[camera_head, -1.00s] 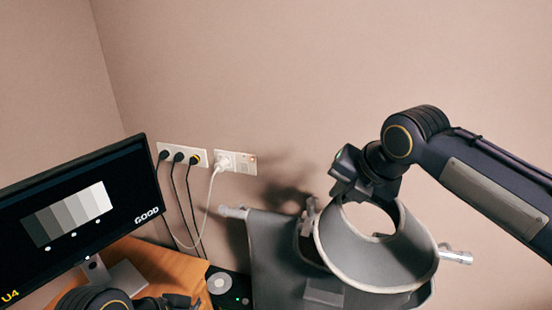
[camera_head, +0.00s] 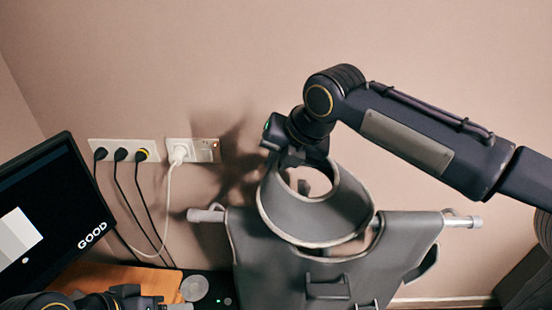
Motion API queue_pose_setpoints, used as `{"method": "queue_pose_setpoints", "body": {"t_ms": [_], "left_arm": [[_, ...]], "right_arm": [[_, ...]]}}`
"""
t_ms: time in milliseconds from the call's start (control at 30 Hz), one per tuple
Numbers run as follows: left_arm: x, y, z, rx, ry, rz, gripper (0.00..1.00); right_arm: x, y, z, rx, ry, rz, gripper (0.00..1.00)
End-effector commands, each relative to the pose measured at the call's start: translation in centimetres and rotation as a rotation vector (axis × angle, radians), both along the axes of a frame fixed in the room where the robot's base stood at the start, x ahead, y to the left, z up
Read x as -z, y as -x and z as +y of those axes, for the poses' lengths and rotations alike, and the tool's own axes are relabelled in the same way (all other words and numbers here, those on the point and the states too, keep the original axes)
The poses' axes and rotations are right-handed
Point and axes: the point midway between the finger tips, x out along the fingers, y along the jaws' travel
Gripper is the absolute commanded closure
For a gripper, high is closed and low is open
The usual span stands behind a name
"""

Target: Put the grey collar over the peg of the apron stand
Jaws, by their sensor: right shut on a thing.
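The grey collar (camera_head: 322,219), a curved band with pale edging, is held by my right gripper (camera_head: 292,158), which is shut on its upper left rim. The collar is tilted, in front of the top of the grey apron (camera_head: 262,262). The apron hangs from the stand's horizontal bar (camera_head: 462,221), whose ends stick out at both sides. A small grey piece shows through the collar's opening; I cannot tell whether it is the peg or whether the collar is around it. My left gripper (camera_head: 150,301) is at the bottom left, partly cut off, its jaws unclear.
A monitor (camera_head: 38,225) reading "GOOD" stands at the left on a wooden desk (camera_head: 125,281). Plugs and cables hang from wall sockets (camera_head: 192,150) behind. A dark box (camera_head: 525,278) is at the lower right. The wall above the stand is bare.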

Motion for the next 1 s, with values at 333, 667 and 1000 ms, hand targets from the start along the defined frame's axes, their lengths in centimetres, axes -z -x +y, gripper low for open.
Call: {"method": "queue_pose_setpoints", "body": {"t_ms": [333, 667, 1000], "left_arm": [[2.2, 0.0, 0.0, 0.0, 0.0, 0.0, 0.37], [3.5, 0.0, 0.0, 0.0, 0.0, 0.0, 0.37], [3.6, 0.0, 0.0, 0.0, 0.0, 0.0, 0.37]], "right_arm": [[2.5, 0.0, 0.0, 0.0, 0.0, -0.001, 1.0], [4.6, 0.0, 0.0, 0.0, 0.0, -0.001, 1.0], [5.0, 0.0, 0.0, 0.001, 0.001, 0.001, 1.0]]}}
